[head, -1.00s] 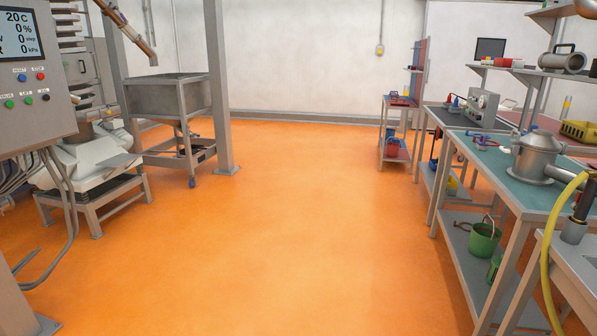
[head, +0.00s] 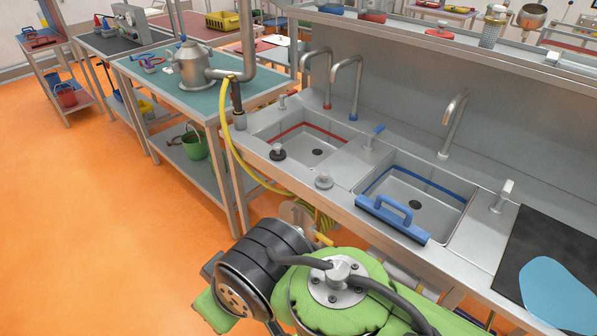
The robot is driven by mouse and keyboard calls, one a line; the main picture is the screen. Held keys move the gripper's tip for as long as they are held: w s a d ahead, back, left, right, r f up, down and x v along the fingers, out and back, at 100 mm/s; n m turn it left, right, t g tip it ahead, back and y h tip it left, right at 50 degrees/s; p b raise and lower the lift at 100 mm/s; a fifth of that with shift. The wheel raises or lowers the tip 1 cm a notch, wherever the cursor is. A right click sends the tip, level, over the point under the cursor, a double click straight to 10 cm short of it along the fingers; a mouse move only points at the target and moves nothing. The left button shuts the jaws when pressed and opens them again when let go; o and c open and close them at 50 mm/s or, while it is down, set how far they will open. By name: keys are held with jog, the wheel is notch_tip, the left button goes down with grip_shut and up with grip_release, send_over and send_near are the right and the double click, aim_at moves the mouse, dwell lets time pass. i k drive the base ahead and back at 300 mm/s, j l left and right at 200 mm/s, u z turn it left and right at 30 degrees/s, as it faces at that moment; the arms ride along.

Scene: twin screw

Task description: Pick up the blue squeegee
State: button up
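The blue squeegee (head: 392,220) lies along the front edge of the right-hand sink basin (head: 452,216), its long body on the steel rim. Its raised loop handle faces up and stands clear of the rim. My green and black arm shows at the bottom of the head view, in front of the sink counter and nearer than the squeegee. My gripper cannot be made out in this view. Nothing visible touches the squeegee.
The left-hand basin (head: 314,149) has a red stripe. Taps stand behind both basins. A yellow hose (head: 229,140) hangs at the counter's left end. A black mat (head: 537,250) with a light-blue sheet (head: 556,291) lies at right. The orange floor (head: 95,220) is open at left.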

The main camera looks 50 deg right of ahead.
aim_at(405, 226)
jog(key=l+z, duration=0.1)
jog(key=z, duration=0.35)
jog(key=k+l+z, duration=0.1)
jog(key=z, duration=0.35)
jog(key=l+z, duration=0.15)
jog(key=z, duration=0.3)
jog(key=l+z, duration=0.1)
jog(key=z, duration=0.3)
jog(key=l+z, duration=0.15)
jog(key=z, duration=1.75)
jog(key=u, duration=1.45)
jog(key=i+j, duration=0.15)
jog(key=j, duration=0.2)
jog(key=i+j, duration=0.15)
jog(key=j, duration=0.15)
jog(key=i+j, duration=0.1)
jog(key=j, duration=0.25)
jog(key=i+j, duration=0.15)
jog(key=j, duration=0.15)
